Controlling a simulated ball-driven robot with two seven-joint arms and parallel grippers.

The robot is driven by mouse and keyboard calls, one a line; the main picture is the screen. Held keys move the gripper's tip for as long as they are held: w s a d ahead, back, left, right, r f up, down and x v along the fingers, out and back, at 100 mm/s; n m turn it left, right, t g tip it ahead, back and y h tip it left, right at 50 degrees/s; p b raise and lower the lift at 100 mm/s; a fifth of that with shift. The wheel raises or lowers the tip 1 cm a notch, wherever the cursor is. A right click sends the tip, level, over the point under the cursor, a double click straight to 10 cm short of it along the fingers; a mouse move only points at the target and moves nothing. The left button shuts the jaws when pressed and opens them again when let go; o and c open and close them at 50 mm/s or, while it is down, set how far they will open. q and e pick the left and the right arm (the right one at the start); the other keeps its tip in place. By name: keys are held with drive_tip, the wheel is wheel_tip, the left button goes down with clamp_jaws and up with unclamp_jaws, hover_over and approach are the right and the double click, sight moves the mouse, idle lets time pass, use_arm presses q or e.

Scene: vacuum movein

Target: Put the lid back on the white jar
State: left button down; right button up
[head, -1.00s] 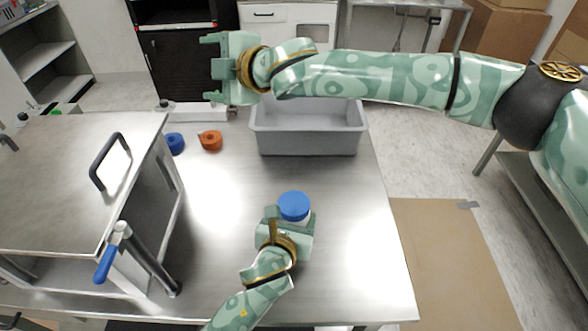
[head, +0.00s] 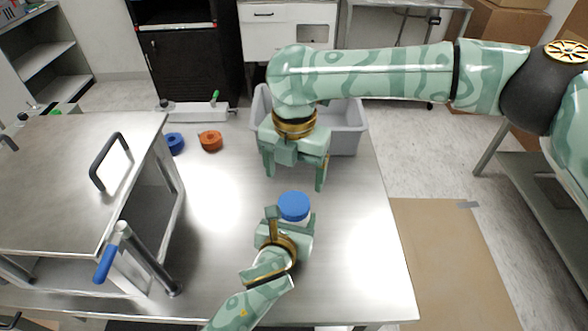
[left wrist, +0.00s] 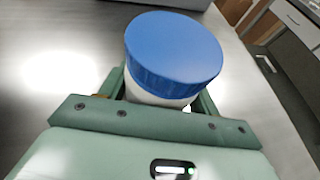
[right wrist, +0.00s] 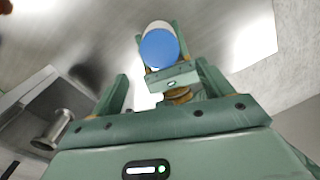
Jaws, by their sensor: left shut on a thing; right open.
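The white jar (left wrist: 150,97) stands upright between the fingers of my left gripper (head: 292,215), which is shut on it. The blue lid (head: 293,206) sits on top of the jar and looks level in the left wrist view (left wrist: 172,50); whether it is screwed tight cannot be told. My right gripper (head: 294,176) is open and empty, fingers pointing down, above and just behind the jar in the head view. In the right wrist view the lid (right wrist: 160,48) shows beyond and between the open fingers. The jar's lower part is mostly hidden by the left gripper.
A grey bin (head: 345,142) stands behind my right gripper. Blue tape (head: 174,143) and orange tape (head: 210,141) lie at the back left of the metal table (head: 350,250). A metal cabinet with a black handle (head: 110,162) fills the left. The table's right side is clear.

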sight(294, 202)
drive_tip(key=shift+f, duration=4)
drive_tip(key=c, duration=1)
drive_tip(key=m, duration=0.4)
drive_tip(key=shift+c, duration=0.2)
drive_tip(key=m, duration=0.5)
drive_tip(key=shift+m, duration=0.4)
